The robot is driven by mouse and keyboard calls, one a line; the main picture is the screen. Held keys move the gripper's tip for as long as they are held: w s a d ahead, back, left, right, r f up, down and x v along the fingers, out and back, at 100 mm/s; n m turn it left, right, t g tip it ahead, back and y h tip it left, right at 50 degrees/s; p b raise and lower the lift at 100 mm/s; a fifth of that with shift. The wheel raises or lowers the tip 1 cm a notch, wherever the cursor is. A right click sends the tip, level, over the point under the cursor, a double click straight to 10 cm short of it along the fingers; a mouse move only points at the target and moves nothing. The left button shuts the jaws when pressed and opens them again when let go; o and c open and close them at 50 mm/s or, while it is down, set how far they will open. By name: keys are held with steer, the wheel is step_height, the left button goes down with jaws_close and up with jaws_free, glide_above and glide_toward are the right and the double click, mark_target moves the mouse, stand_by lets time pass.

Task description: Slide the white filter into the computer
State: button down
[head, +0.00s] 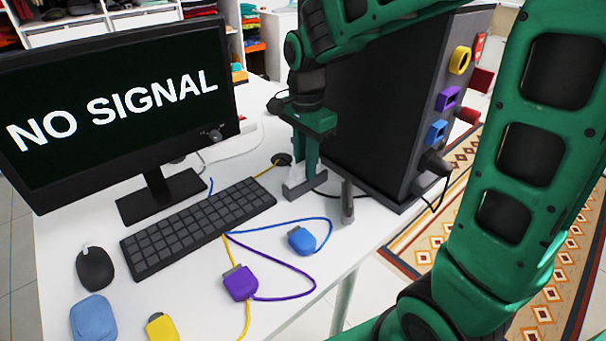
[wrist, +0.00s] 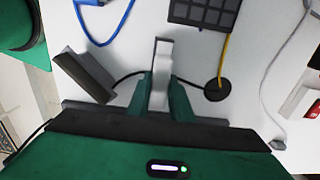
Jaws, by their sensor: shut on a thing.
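The computer is a tall dark tower (head: 385,105) at the back right of the white desk in the head view. My gripper (head: 301,172) is just left of the tower, pointing down close above the desk. In the wrist view my gripper (wrist: 160,92) is shut on the white filter (wrist: 162,60), a narrow pale piece between the two green fingers. The filter's pale lower part (head: 294,176) also shows in the head view. A grey upright plate (head: 347,201) stands beside the tower's near side; it also appears in the wrist view (wrist: 84,75). I cannot see any filter opening on the tower.
A monitor (head: 120,100) and keyboard (head: 198,221) stand to the left, with a mouse (head: 95,268). Blue (head: 301,240), purple (head: 240,284) and yellow (head: 161,328) plugs with cables lie in front. Coloured ports (head: 447,98) line the tower's right face.

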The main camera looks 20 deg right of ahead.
steer(key=shift+s+r, duration=0.1)
steer(key=shift+r, duration=1.6)
stand_by(1.6)
steer(key=shift+r, duration=1.95)
stand_by(0.5)
